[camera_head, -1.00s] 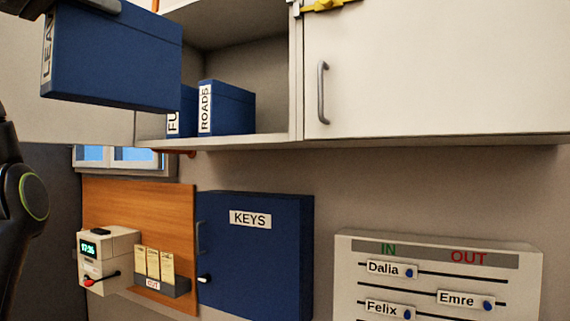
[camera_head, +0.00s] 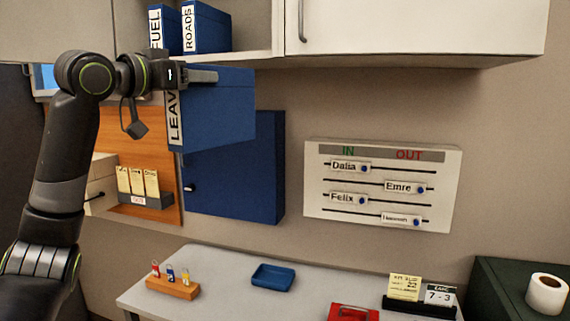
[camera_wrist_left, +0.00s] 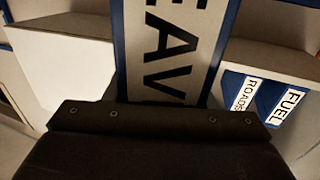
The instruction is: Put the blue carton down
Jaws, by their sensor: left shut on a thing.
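The blue carton (camera_head: 215,112) has a white label that reads LEAV in the head view, its end hidden. My left gripper (camera_head: 203,76) is shut on the top of the carton and holds it in the air, slightly tilted. The carton hangs below the open shelf, in front of the blue key cabinet (camera_head: 240,185), well above the desk. In the left wrist view the label of the carton (camera_wrist_left: 170,45) stands just beyond the dark gripper body, which hides the fingertips. My right gripper is not in view.
Binders marked FUEL (camera_head: 164,30) and ROADS (camera_head: 206,28) stand on the open shelf (camera_head: 255,57). The grey desk (camera_head: 225,285) below bears a wooden block with tags (camera_head: 172,288), a blue tray (camera_head: 273,276), a red object (camera_head: 352,313) and a calendar stand (camera_head: 420,305). Its front middle looks clear.

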